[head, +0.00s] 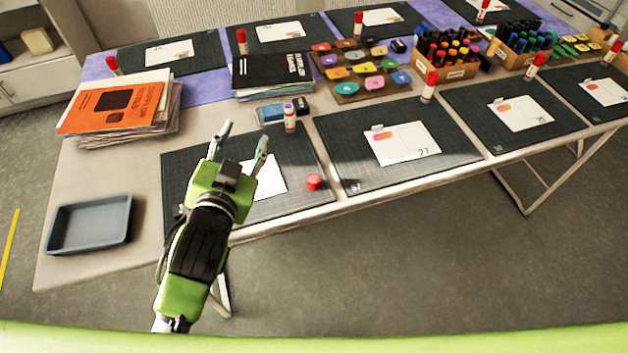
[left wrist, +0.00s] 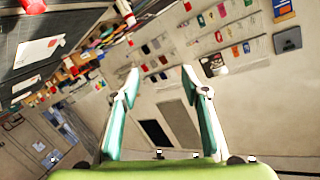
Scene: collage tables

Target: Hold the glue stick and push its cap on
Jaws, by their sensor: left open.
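A glue stick (head: 290,120) with a white and red body and a purplish top, without a red cap on it, stands upright at the back edge of the nearest dark cutting mat. A red cap (head: 314,182) lies apart from it, near the mat's front right. My left gripper (head: 243,138) is open and empty above the left part of that mat, to the left of the glue stick and apart from it. Its spread fingers also show in the left wrist view (left wrist: 160,80). My arm hides part of the mat and a white card (head: 268,180). My right gripper is not in view.
A blue-grey tray (head: 90,224) and a stack of booklets with an orange cover (head: 113,107) are at the left. A blue ink pad (head: 269,113) is beside the glue stick. Other cutting mats (head: 352,180) with cards and capped glue sticks (head: 429,87) extend right.

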